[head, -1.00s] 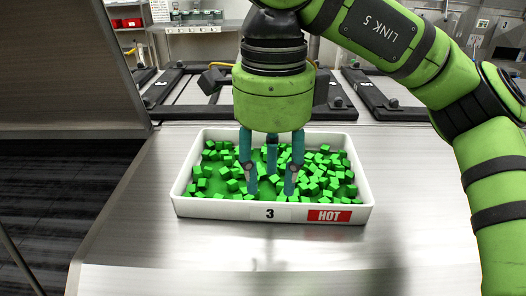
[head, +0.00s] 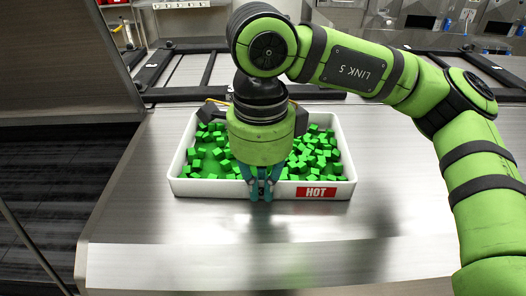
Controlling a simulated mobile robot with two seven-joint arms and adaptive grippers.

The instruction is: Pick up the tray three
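Tray three (head: 225,189) is a white, shallow rectangular tray on the metal counter, with a red HOT label on its front wall. It holds many small green cubes (head: 318,152). My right gripper (head: 261,197) is over the tray's front edge, left of the HOT label. Its teal fingers are drawn close together, with their tips in front of the front wall. They cover most of the number label. I cannot tell whether they touch the wall, and I see nothing held between them. My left gripper is not in view.
The metal counter (head: 150,222) is clear around the tray and towards its front edge. Dark rail frames (head: 187,62) lie behind the tray. A grey panel (head: 62,65) stands at the left, above a dark floor.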

